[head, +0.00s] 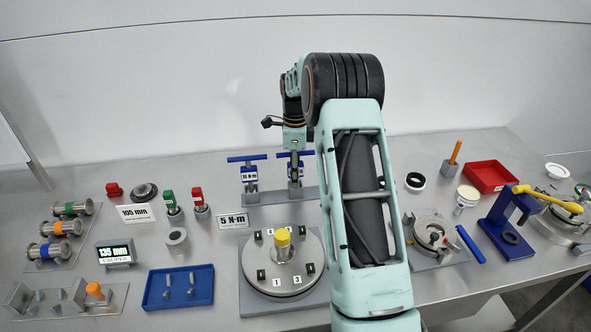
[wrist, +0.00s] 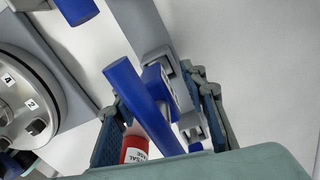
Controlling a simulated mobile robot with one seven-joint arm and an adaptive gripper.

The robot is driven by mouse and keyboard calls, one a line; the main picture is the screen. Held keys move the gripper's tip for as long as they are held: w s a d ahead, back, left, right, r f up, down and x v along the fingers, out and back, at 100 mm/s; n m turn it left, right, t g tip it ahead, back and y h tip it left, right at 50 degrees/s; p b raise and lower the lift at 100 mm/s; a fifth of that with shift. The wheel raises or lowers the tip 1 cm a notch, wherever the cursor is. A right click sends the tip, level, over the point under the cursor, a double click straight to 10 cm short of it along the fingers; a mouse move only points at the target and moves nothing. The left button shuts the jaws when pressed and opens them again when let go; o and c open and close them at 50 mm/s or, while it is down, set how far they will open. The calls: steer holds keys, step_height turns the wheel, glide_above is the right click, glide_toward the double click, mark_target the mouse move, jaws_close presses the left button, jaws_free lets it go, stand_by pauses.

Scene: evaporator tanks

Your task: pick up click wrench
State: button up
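Two blue T-handled wrenches with small labelled blocks stand upright in a grey rack (head: 267,196) at the back middle of the table. The left wrench (head: 248,172) is clear of my arm. The right wrench (head: 295,171) is directly under my gripper (head: 294,152), which partly hides it. In the wrist view, the blue crossbar (wrist: 138,95) and labelled block of the right wrench lie between the fingers of my gripper (wrist: 160,95). The fingers are spread apart, with visible gaps beside the wrench. I cannot tell from the labels which wrench is the click wrench.
A round flanged plate (head: 257,268) with a yellow-topped post stands in front of the rack. A 5 N·m sign (head: 233,221) stands left of it. A blue tray (head: 180,287) is at front left, a red tray (head: 488,177) at back right. My arm hides part of the table.

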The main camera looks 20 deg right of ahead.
jaws_close()
steer(key=shift+r, duration=0.1)
